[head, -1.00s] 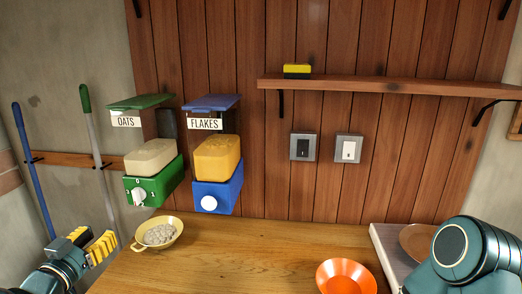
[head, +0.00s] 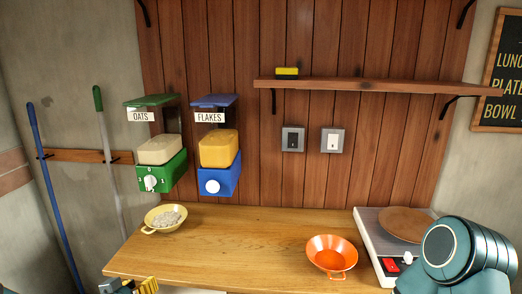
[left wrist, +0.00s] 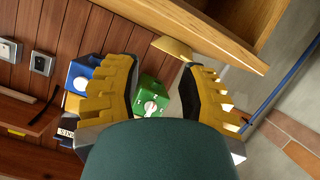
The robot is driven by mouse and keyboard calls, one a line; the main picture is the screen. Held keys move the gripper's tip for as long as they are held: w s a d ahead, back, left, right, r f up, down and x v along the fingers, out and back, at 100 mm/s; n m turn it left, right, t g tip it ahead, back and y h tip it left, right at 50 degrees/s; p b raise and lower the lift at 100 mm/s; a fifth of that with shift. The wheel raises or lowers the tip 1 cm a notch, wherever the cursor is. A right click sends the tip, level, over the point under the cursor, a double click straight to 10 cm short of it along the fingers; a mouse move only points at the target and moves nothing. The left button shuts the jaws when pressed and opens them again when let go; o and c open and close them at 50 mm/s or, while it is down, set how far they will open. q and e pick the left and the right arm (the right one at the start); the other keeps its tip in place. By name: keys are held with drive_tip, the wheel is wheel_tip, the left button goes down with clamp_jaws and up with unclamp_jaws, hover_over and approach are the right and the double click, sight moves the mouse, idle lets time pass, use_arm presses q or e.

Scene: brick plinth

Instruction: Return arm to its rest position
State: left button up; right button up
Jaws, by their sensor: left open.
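My left gripper (head: 143,287) shows only in part at the bottom left edge of the head view, below the table's front left corner. In the left wrist view its two yellow ridged fingers (left wrist: 160,85) stand wide apart with nothing between them. Beyond them is the green oats dispenser (left wrist: 152,97), and the blue flakes dispenser (left wrist: 84,72) is to its left. My right arm (head: 465,250) shows at the lower right of the head view, in front of the white appliance. Its gripper is out of view.
A yellow bowl (head: 165,218) of pale pieces and an empty orange bowl (head: 332,257) stand on the wooden table (head: 235,240). A white appliance (head: 372,240) with a brown plate (head: 407,224) is at the right. A shelf (head: 370,87) holds a sponge (head: 287,73). The table's middle is clear.

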use_arm(q)
drive_tip(key=s+d+f+g+h, duration=0.1)
drive_tip(key=s+d+f+g, duration=0.15)
drive_tip(key=d+f, duration=0.4)
drive_tip(key=s+d+f+g+h, duration=0.1)
drive_tip(key=s+d+f+g, duration=0.15)
drive_tip(key=d+f, duration=0.4)
drive_tip(key=s+d+f+g, duration=0.6)
drive_tip(key=s+f, duration=0.3)
drive_tip(key=s, duration=0.2)
drive_tip(key=shift+s+d+f+m+g, duration=0.3)
drive_tip(key=shift+d+f+g, duration=0.1)
drive_tip(key=shift+d, duration=0.5)
